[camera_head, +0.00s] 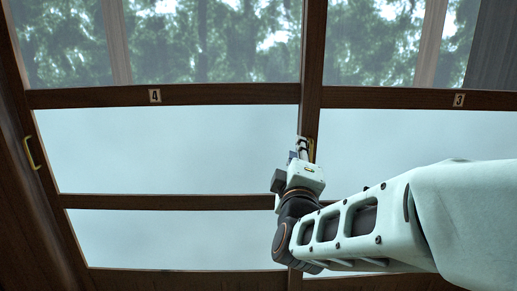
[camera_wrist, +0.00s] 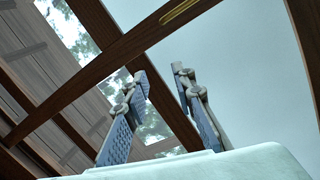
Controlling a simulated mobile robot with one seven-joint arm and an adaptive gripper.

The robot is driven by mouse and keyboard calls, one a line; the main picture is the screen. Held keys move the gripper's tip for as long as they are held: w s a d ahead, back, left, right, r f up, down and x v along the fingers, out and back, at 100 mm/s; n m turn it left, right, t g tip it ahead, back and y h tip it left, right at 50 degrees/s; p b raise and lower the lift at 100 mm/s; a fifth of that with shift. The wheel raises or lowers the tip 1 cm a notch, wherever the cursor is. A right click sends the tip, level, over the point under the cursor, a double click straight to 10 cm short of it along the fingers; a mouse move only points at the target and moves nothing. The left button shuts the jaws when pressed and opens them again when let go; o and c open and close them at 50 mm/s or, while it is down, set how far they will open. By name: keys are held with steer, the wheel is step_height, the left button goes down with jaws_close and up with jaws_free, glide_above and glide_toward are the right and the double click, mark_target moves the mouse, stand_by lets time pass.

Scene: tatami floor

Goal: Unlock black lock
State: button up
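No black lock can be clearly made out in either view. My gripper (camera_head: 301,146) is at the dark wooden upright (camera_head: 313,60) between the two window panels. It partly covers a brass-coloured fitting (camera_head: 311,150) on that upright. In the wrist view the two fingers of my gripper (camera_wrist: 161,74) are apart with nothing between them. The brass fitting (camera_wrist: 190,11) shows at the top of that view on a dark beam, beyond the fingertips. I cannot tell whether a finger touches the frame.
The left panel carries a label "4" (camera_head: 155,96) and the right panel a label "3" (camera_head: 458,100). A second brass handle (camera_head: 33,153) is on the dark frame at the far left. Frosted panes (camera_head: 170,150) fill the panels, with trees behind the clear upper glass.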

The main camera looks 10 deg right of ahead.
steer(key=shift+f, duration=0.1)
step_height(320, 180, down, 26)
steer(key=w+d+m+g+h+b, duration=0.1)
steer(key=d+m+g+h+b, duration=0.1)
steer(key=m+g+b, duration=0.1)
steer(key=shift+w+f+g, duration=0.2)
steer(key=shift+w+g, duration=0.1)
steer(key=shift+g, duration=0.3)
steer(key=b+x, duration=0.3)
steer(key=x, duration=0.8)
steer(key=shift+s+d+r, duration=0.1)
steer(key=shift+d+r, duration=0.05)
jaws_close()
